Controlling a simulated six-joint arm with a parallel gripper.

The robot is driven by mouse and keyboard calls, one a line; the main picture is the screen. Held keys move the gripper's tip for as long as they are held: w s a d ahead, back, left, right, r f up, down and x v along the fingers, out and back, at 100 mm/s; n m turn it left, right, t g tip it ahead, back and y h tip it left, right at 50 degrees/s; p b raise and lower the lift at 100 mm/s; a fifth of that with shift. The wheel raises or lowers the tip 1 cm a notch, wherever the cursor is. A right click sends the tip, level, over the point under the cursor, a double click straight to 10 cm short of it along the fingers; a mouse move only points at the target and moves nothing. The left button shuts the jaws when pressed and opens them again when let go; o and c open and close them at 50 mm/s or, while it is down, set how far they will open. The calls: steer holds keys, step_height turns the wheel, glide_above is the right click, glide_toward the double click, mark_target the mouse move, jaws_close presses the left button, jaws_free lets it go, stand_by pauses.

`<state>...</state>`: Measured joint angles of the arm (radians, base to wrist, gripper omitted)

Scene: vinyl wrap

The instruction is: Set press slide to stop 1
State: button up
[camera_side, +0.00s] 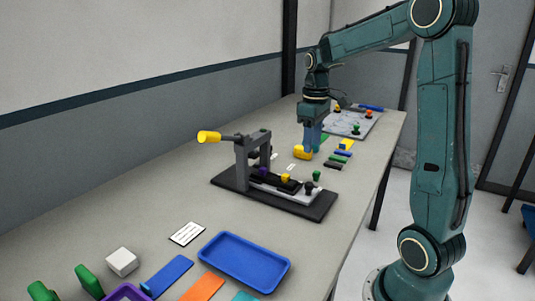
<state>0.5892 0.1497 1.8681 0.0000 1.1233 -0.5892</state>
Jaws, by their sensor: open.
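The press (240,165) stands on a dark base plate (232,181) near the middle of the table, with a yellow-ended lever (209,137) pointing left. A light slide (290,193) lies along the base, with small yellow, green and dark knobs on or near it. Which knob belongs to the slide, and the stop markings, are too small to tell. My gripper (309,148) is open and points down behind the press, at a yellow block-like piece (303,153). I cannot tell whether it touches that piece.
A blue tray (244,262), a white block (122,262), a printed card (187,233) and coloured strips lie in front. Several coloured strips (340,157) and a grey board with knobs (350,123) lie behind the press. Bare table lies left of it.

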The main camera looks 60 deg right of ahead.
mark_target(309, 183)
step_height(309, 183, down, 13)
steer(key=shift+r, duration=0.1)
stand_by(0.5)
jaws_close()
